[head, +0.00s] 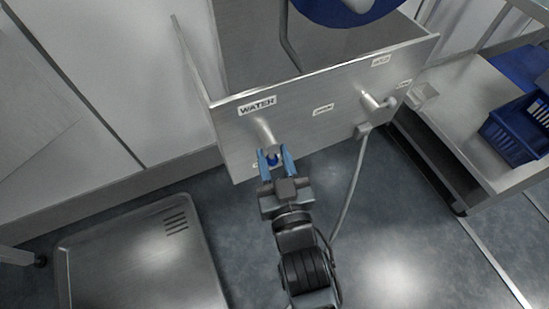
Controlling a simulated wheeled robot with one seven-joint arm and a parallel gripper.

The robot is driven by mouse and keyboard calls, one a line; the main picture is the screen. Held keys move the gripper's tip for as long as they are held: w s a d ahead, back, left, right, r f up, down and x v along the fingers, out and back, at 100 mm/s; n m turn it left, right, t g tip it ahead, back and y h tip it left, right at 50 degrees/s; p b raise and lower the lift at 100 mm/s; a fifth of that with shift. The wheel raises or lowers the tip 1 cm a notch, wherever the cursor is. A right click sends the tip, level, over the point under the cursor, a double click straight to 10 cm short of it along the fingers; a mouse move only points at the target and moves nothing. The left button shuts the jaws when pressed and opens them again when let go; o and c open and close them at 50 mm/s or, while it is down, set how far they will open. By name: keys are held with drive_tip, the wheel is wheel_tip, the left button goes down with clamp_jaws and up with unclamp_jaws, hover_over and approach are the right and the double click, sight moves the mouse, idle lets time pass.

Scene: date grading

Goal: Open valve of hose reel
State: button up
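A grey metal valve lever (266,134) sticks out from the upright steel panel (322,128), below a label reading WATER. A small dark blue part (272,158) shows at its lower end. My gripper (275,153) reaches up to it from below, with its two blue fingers apart, one on each side of the lever's lower end. Whether the fingers press on it cannot be made out. A blue round part (345,8), perhaps the hose reel, is cut off by the top edge. A grey hose (352,185) hangs from the panel's right part.
A second grey fitting (376,103) juts from the panel at right. A steel cart (480,150) with a blue basket (515,135) stands at the right. A low steel platform (140,265) lies at lower left. Grey floor (400,250) is open at lower right.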

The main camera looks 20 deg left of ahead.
clamp_jaws()
idle(0.3)
drive_tip(key=shift+r, duration=0.15)
